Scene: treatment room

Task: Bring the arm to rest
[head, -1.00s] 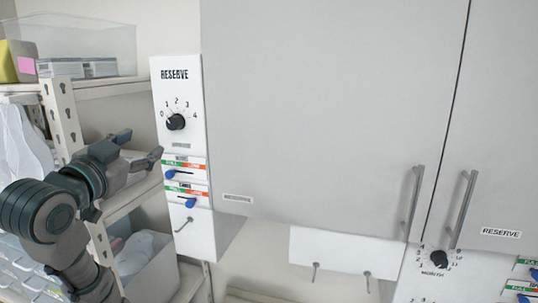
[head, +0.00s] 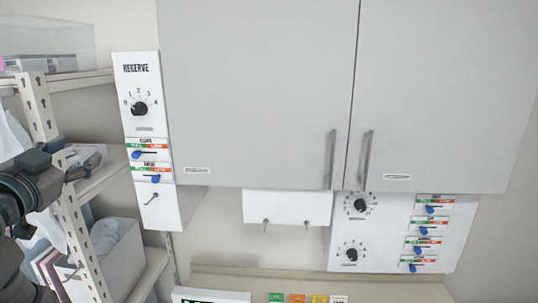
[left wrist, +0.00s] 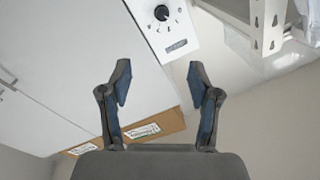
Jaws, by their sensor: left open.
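My left gripper (head: 80,158) is at the left edge of the head view, in front of the shelf unit and left of the RESERVE panel. In the left wrist view, my left gripper (left wrist: 160,85) has its two fingers wide apart with nothing between them. It touches nothing that I can see. The RESERVE panel (head: 137,75) has a black dial (head: 139,109) and blue sliders below it. A panel with a dial (left wrist: 162,12) also shows at the top of the left wrist view. My right gripper is in neither view.
Grey wall cabinets (head: 255,90) with upright handles fill the middle. A second panel (head: 385,240) with dials and blue sliders is below them at right. A shelf unit (head: 40,108) with bins stands at left. Coloured labels show at the bottom edge.

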